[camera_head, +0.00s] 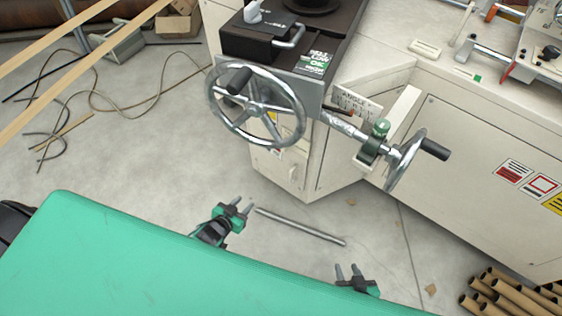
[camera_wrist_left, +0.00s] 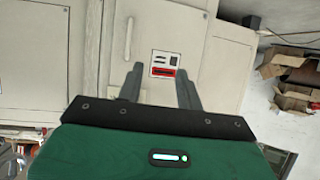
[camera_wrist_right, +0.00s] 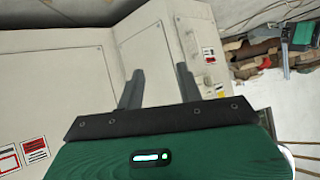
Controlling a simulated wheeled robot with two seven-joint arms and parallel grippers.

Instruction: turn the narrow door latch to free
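The pale narrow door panel (camera_head: 290,165) is on the cabinet front below the large handwheel. A small pale latch-like part (camera_head: 293,173) shows there, too small to tell its angle. In the left wrist view a panel with a red-and-white label (camera_wrist_left: 166,64) is beyond the fingers, and a slim upright pale handle (camera_wrist_left: 128,37) is left of it. My left gripper (camera_head: 238,208) is open and empty, in front of and below the door. My right gripper (camera_head: 348,268) is open and empty, lower and further right. Neither touches the cabinet.
A large handwheel (camera_head: 257,107) and a smaller handwheel (camera_head: 405,160) stick out from the machine above the grippers. A metal rod (camera_head: 300,227) lies on the floor. Cardboard tubes (camera_head: 510,295) are at the lower right. Loose cables (camera_head: 110,105) lie at the left.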

